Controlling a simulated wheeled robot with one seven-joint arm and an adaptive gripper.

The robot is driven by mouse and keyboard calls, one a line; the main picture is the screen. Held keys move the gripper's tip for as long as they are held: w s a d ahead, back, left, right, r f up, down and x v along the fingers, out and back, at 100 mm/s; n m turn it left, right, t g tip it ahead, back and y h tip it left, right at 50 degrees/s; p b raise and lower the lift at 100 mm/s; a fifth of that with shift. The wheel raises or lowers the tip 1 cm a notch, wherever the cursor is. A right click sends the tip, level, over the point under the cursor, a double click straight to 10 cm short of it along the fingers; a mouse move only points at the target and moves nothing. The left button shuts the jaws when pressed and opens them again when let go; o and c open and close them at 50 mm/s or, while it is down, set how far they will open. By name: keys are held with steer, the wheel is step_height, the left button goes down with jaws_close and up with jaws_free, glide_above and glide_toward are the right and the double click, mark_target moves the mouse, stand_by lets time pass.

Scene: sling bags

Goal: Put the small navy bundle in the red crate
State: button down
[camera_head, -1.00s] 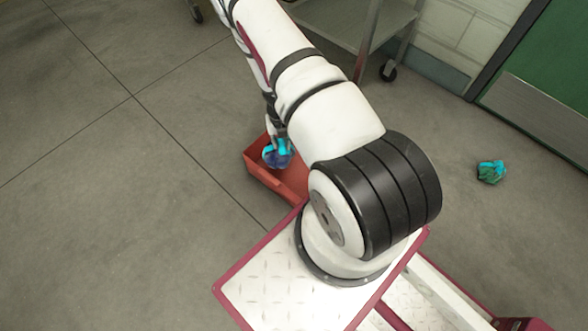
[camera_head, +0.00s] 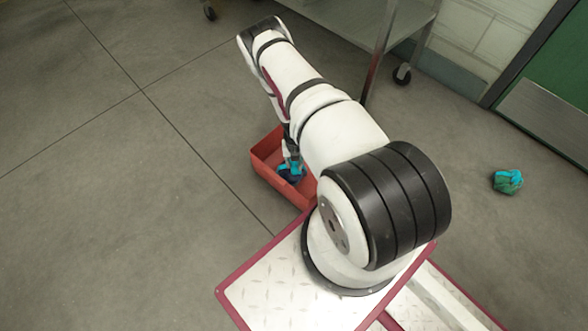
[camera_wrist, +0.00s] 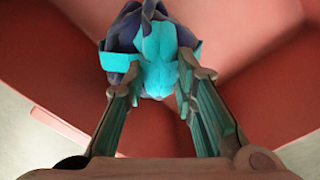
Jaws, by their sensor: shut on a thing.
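The navy bundle (camera_wrist: 127,28), with bright cyan parts, is between the fingers of my gripper (camera_wrist: 155,80) in the wrist view. My gripper is shut on it. The red crate (camera_head: 275,181) stands on the floor beside my base. In the head view the bundle (camera_head: 291,174) is inside the crate's outline, low between its walls. Red crate surfaces (camera_wrist: 50,75) fill most of the wrist view behind the bundle. I cannot tell whether the bundle touches the crate's bottom. My arm hides the crate's right part.
A green and cyan bundle (camera_head: 507,182) lies on the floor at the right. A grey wheeled cart (camera_head: 350,22) stands at the back, near a wall and a green door (camera_head: 560,85). The floor to the left is clear.

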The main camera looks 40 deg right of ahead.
steer(key=shift+f+b, duration=0.7)
steer(key=shift+f, duration=1.3)
steer(key=shift+f, duration=0.15)
steer(key=c, duration=1.3)
jaws_free()
